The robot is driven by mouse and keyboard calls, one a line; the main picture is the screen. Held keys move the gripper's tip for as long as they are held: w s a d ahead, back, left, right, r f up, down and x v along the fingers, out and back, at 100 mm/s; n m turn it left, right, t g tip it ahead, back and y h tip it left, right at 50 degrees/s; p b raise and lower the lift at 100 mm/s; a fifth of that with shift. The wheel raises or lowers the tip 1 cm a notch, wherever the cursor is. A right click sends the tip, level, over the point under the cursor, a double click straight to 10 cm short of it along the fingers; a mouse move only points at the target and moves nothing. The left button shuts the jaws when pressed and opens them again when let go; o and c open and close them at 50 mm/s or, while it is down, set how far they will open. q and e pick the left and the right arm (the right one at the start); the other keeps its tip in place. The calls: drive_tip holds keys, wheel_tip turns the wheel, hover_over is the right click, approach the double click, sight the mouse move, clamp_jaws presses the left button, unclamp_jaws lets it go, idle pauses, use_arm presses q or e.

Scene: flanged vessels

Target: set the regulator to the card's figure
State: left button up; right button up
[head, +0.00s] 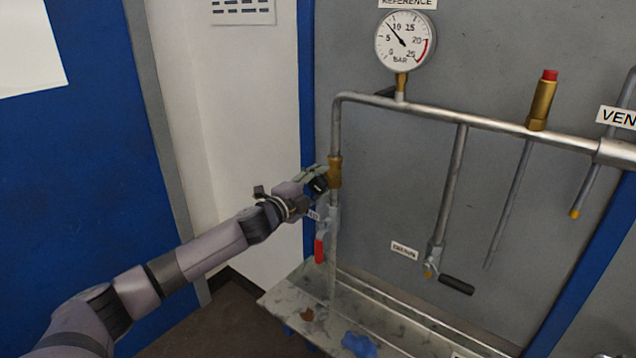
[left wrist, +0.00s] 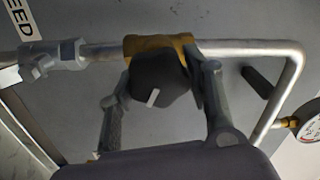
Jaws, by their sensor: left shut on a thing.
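The regulator has a brass body (head: 335,172) on the vertical pipe and a black knob (left wrist: 158,82) with a white pointer mark. My left gripper (head: 318,184) is shut on the knob, with one finger on each side of it in the left wrist view. The knob is mostly hidden by the gripper in the head view. The round reference gauge (head: 404,41) is marked in bar, and its needle points up-left, between 5 and 10. A white sheet with dark marks (head: 243,11) hangs on the wall at the top; its marks are too small to read. My right gripper is not in view.
A red-handled feed valve (head: 319,250) is just below the regulator. A drain valve with a black handle (head: 456,285) and a brass relief fitting with a red cap (head: 542,101) are to the right. A metal tray (head: 400,322) lies below the pipes.

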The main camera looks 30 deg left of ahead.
use_arm(q)
drive_tip(key=shift+d+f+m, duration=0.1)
drive_tip(key=shift+f+m, duration=0.05)
drive_tip(key=shift+m, duration=1.05)
drive_tip(key=o, duration=1.1)
drive_tip(key=shift+o, duration=0.2)
drive_tip(key=s+a, duration=0.1)
drive_tip(key=s, duration=1.1)
